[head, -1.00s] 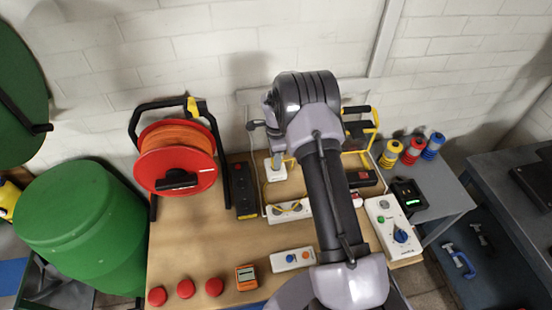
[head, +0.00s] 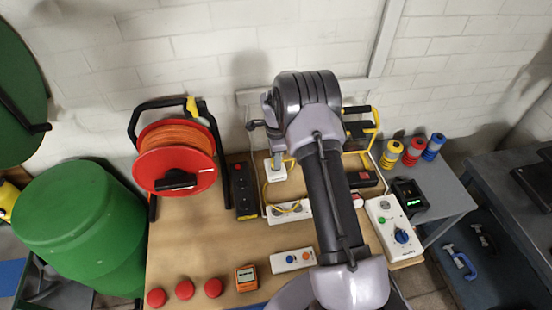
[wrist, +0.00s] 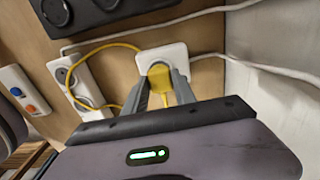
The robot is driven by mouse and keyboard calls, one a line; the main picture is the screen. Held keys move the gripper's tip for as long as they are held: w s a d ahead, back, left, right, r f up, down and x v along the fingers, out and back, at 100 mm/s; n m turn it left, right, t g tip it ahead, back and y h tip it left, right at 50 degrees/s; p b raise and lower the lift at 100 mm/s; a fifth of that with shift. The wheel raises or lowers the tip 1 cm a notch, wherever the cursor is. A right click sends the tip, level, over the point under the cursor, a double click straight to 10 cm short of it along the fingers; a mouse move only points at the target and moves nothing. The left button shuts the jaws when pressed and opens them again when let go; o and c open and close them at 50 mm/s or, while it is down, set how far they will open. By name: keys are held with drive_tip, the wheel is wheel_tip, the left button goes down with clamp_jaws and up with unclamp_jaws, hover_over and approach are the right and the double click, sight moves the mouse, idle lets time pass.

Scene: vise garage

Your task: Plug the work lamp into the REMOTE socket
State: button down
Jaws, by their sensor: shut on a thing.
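My gripper (wrist: 160,95) is shut on a yellow plug (wrist: 159,77) in the wrist view. The plug is up against the face of a white square socket block (wrist: 162,54), which also shows in the head view (head: 275,171). I cannot tell how deep the plug sits. Its yellow cord (wrist: 108,44) loops left over a white power strip (wrist: 72,79), also in the head view (head: 289,211). The work lamp's yellow frame (head: 375,128) stands at the back of the bench, partly behind my arm.
An orange cable reel (head: 175,157) and a black power box (head: 244,190) stand to the left. A white remote with orange and blue buttons (head: 293,260) lies near the front. A white switch box (head: 394,229) is at the right.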

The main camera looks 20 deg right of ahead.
drive_tip(key=shift+f+b, duration=0.65)
drive_tip(key=c, duration=0.9)
unclamp_jaws()
drive_tip(key=shift+c, duration=0.2)
wheel_tip(320, 180, up, 18)
drive_tip(key=p, duration=0.2)
drive_tip(key=shift+f, duration=0.25)
